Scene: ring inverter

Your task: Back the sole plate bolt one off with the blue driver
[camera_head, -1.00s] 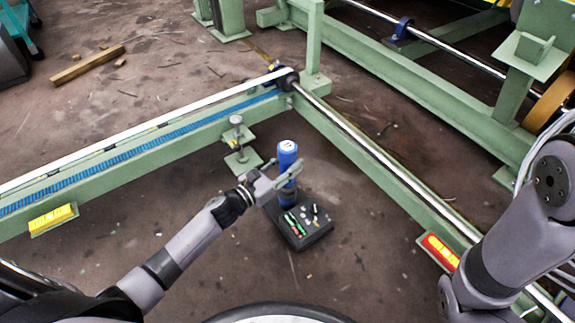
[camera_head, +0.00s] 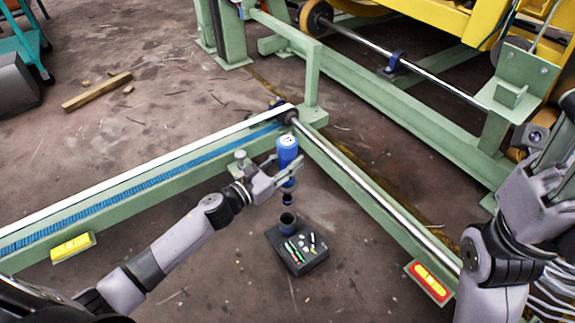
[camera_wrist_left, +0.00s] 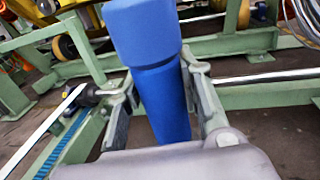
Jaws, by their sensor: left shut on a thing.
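The blue driver (camera_head: 288,155) is upright in my left gripper (camera_head: 276,180), which is shut around its body. Its dark lower end hangs above the round holder on a black tray (camera_head: 298,262). In the left wrist view the blue driver (camera_wrist_left: 155,75) stands between the two fingers (camera_wrist_left: 160,105). An upright bolt with a light head (camera_head: 240,157) shows just behind my left wrist, beside the green beam; its sole plate is mostly hidden by my gripper. My right gripper (camera_head: 545,180) is at the right edge; its fingers are not clear.
A green frame beam with a blue strip (camera_head: 140,178) runs along the left, and another beam with a steel shaft (camera_head: 370,195) runs to the right. The tray holds several small parts. A yellow level (camera_head: 72,247) and a red-framed level (camera_head: 430,280) sit on the frame.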

